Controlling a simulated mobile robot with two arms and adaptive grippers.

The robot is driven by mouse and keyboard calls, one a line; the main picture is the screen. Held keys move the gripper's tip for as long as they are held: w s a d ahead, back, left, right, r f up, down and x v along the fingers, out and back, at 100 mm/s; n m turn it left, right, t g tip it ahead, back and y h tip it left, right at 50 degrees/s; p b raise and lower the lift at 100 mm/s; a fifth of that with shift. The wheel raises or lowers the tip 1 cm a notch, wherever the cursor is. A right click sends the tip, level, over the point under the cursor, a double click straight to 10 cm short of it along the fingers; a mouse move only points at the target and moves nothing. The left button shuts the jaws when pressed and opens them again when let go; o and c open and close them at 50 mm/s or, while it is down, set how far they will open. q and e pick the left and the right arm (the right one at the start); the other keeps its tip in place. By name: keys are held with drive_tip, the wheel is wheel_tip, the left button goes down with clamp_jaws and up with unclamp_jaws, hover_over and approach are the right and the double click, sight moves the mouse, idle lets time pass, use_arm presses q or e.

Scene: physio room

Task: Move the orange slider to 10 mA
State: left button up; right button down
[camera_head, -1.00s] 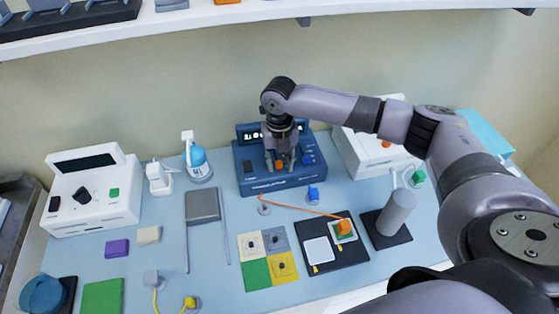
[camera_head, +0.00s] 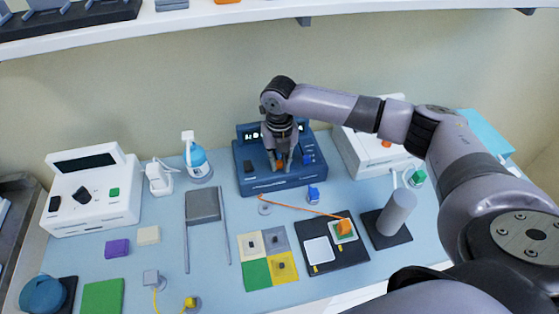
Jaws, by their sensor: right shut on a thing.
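The dark blue unit (camera_head: 277,185) stands at the back middle of the table. It has a lit display (camera_head: 254,133), partly covered by my right arm, so I cannot read its value. A black control (camera_head: 248,166) and a blue control (camera_head: 308,160) show on its sloped top. My right gripper (camera_head: 281,166) points down over the middle of this top, between those two controls. My left gripper is not in view.
White units stand at left (camera_head: 95,195) and right (camera_head: 352,160). A shelf (camera_head: 370,15) runs above.

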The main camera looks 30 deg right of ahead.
drive_tip(key=shift+w+d, duration=0.15)
drive_tip(key=shift+w, duration=0.4)
drive_tip(key=shift+w+d, duration=0.15)
drive_tip(key=shift+w, duration=0.35)
drive_tip(key=c, duration=1.5)
unclamp_jaws()
drive_tip(key=shift+s, duration=0.1)
drive_tip(key=shift+r, duration=0.1)
wheel_tip(320, 180, up, 7)
drive_tip(key=shift+r, duration=0.2)
drive_tip(key=shift+f, duration=0.1)
